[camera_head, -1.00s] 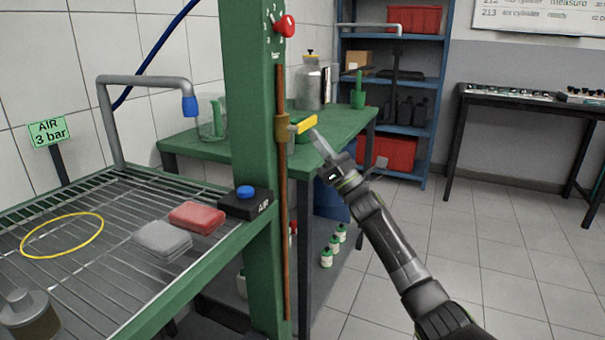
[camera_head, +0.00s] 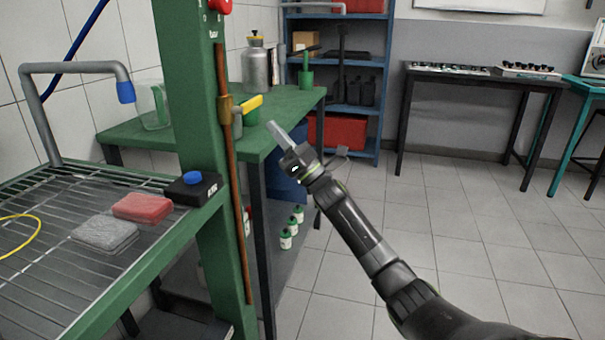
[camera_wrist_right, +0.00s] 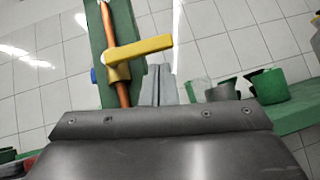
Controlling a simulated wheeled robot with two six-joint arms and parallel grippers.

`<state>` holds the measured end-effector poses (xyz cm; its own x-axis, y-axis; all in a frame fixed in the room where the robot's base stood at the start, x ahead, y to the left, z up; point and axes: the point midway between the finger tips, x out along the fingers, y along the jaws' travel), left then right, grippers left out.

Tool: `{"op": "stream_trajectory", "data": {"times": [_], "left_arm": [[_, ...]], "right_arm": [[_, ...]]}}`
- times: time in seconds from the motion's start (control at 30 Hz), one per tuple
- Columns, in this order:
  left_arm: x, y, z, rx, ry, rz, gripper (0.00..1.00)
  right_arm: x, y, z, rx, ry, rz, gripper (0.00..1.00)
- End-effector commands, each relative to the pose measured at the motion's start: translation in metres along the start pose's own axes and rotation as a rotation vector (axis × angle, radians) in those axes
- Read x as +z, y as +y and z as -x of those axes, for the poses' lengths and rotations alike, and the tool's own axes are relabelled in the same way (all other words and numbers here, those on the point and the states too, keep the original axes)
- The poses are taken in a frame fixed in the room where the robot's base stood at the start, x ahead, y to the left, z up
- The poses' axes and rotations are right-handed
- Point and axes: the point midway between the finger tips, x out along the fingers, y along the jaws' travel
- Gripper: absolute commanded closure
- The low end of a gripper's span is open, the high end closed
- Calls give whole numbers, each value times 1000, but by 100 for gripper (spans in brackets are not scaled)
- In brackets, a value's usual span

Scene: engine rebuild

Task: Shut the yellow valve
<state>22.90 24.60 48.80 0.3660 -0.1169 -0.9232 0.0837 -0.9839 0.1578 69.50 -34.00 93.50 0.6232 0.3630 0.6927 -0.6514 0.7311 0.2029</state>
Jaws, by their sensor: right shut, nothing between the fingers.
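The yellow valve (camera_head: 251,104) has a lever that sticks out to the right from a brass body on a copper pipe (camera_head: 235,200) along the green post. The lever lies across the pipe, tilted slightly up at its free end. In the right wrist view the yellow lever (camera_wrist_right: 143,48) shows above and beyond the fingers, crossing the pipe. My right gripper (camera_head: 273,126) is shut and empty, just below and right of the lever's free end, apparently apart from it. Its fingers (camera_wrist_right: 160,82) show upright in the wrist view. My left gripper is not in view.
The green post (camera_head: 190,90) stands beside a wire rack (camera_head: 60,215) holding a red pad (camera_head: 142,207), a grey pad (camera_head: 105,232) and a box with a blue button (camera_head: 193,178). A green bench (camera_head: 290,112) stands behind the valve. Floor on the right is clear.

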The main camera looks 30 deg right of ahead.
Motion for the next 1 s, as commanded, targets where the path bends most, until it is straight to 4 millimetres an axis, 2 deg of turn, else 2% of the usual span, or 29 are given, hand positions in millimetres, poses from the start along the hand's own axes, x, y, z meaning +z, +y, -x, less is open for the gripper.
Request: {"op": "stream_trajectory", "data": {"times": [0.03, 0.3, 0.5, 0.7, 1.0], "left_arm": [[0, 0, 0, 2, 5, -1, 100], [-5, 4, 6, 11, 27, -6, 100], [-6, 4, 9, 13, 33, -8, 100], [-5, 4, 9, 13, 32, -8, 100], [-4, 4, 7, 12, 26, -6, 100]], "right_arm": [[-2, -1, 16, -3, 5, 0, 100], [-3, -1, 81, -3, 6, -1, 100], [-3, -1, 118, -3, 5, 0, 100], [-2, 0, 134, -1, 3, -1, 100], [-2, 0, 136, 0, 2, 0, 100]]}}
